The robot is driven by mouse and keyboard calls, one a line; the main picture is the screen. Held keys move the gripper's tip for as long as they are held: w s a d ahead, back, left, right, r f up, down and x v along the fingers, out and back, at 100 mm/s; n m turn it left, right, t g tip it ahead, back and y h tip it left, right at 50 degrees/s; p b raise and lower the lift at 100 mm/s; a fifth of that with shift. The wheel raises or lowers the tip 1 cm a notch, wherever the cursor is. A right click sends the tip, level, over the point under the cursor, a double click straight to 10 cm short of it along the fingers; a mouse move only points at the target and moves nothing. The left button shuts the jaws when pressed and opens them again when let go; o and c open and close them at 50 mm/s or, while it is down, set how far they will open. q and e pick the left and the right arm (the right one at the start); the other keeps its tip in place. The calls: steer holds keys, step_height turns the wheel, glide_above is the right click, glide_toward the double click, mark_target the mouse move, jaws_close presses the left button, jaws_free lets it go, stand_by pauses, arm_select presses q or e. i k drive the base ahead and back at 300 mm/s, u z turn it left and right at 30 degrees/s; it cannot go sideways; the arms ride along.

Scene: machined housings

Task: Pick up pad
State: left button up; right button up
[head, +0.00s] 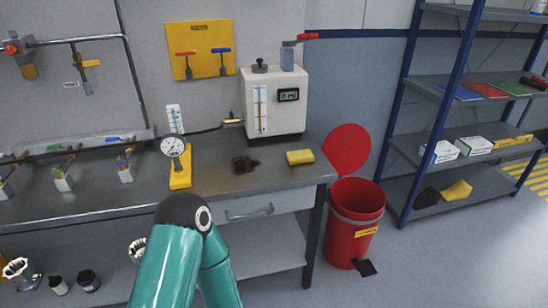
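A small yellow block-like pad (300,157) lies flat on the grey workbench top (225,184), near its right end. A dark crumpled piece (245,164) lies on the bench to its left. One of my teal arms rises at the bottom middle, bent in front of the bench. Neither gripper shows in this view.
A white instrument box (274,101) stands behind the yellow pad. A gauge on a yellow stand (180,168) is to the left. A red bin (354,215) with its round lid (346,150) raised stands beside the bench. Shelving (455,187) is at right.

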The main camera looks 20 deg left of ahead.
mark_target(299, 156)
steer(key=u, duration=0.05)
steer(key=i, duration=0.95)
